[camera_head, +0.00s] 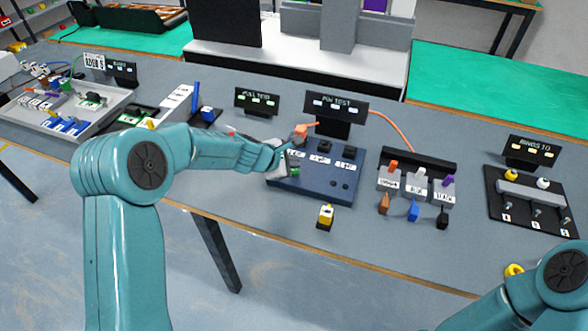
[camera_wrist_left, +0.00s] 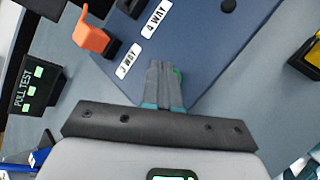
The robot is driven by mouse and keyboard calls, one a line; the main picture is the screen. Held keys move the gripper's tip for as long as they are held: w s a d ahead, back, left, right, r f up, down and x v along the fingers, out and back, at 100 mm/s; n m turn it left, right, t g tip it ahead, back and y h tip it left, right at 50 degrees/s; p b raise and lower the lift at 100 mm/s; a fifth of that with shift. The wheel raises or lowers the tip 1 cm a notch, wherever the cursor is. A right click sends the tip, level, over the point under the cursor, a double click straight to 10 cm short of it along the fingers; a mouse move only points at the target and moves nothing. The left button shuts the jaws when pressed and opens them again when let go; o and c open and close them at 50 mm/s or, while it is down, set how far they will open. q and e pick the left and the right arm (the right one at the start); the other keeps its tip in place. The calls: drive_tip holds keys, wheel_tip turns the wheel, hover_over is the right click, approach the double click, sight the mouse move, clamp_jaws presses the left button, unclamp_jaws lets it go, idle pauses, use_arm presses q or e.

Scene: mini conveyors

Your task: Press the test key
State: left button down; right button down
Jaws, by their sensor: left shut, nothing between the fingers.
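The blue test panel (camera_head: 318,188) lies on the grey table in front of a black display reading "PIN TEST" (camera_head: 336,106). My left gripper (camera_head: 288,163) is shut and empty, at the panel's left front part. A small green key (camera_head: 295,171) shows right beside its fingertips. In the left wrist view the shut fingertips (camera_wrist_left: 165,72) point at the blue panel (camera_wrist_left: 200,50), and a sliver of the green key (camera_wrist_left: 177,72) shows at their edge, the rest hidden. I cannot tell whether they touch it. My right gripper is out of view; only part of that arm shows at bottom right.
An orange plug (camera_head: 301,132) sits at the panel's back left; black sockets stand beside it. A yellow-black block (camera_head: 325,217) stands in front. Grey holders (camera_head: 416,180) with coloured connectors are to the right. A "PULL TEST" display (camera_head: 257,101) stands behind the left gripper.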

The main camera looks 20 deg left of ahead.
use_arm(q)
drive_tip(key=shift+f+b, duration=0.35)
drive_tip(key=shift+f, duration=0.05)
drive_tip(key=shift+r, duration=0.1)
idle(0.4)
drive_tip(key=shift+r+p, duration=0.75)
drive_tip(key=shift+p, duration=0.1)
wheel_tip(320, 180, up, 5)
drive_tip(key=p, duration=0.5)
drive_tip(key=shift+r, duration=0.1)
idle(0.5)
